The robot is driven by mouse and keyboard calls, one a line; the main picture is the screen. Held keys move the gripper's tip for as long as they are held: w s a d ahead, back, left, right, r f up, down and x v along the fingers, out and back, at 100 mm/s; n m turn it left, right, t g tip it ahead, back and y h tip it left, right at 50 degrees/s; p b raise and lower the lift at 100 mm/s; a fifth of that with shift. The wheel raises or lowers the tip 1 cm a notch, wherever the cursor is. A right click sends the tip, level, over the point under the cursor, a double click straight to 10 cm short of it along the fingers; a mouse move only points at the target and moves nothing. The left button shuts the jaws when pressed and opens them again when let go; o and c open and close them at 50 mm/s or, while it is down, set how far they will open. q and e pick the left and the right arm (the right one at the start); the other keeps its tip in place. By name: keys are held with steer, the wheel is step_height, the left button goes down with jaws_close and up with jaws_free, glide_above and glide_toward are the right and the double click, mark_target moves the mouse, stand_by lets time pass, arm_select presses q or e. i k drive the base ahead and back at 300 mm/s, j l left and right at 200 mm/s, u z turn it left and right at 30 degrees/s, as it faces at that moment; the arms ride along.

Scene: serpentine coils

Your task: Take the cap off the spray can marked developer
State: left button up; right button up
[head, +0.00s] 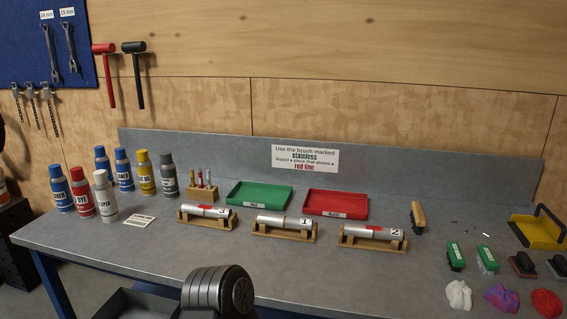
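The spray can marked developer is most likely the white can (105,199) at the front of the can group on the left of the bench. Only the end of its label shows, reading like "LOPER". It stands upright with its white cap (101,176) on top. The red can marked dye (82,198) stands close on its left. Neither of my grippers shows in the head view. A grey rounded part of my own body is at the bottom middle, well away from the can.
Behind stand blue cleaner cans (124,172), a yellow-labelled can (147,175) and a grey can (169,175). A small white card (139,221) lies right of the white can. Numbered metal cylinders rest on wooden stands (282,231). The bench front near the white can is clear.

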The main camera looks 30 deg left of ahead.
mark_target(100, 176)
steer(key=j, duration=0.6)
steer(key=k+j, duration=0.1)
steer(key=j, duration=0.5)
steer(key=j+z, duration=0.1)
steer(key=j, duration=0.5)
steer(key=k+j, duration=0.15)
steer(key=j, duration=1.05)
steer(key=k+j+z, duration=0.1)
steer(key=j, duration=0.5)
steer(key=k+j, duration=0.15)
steer(key=j, duration=0.45)
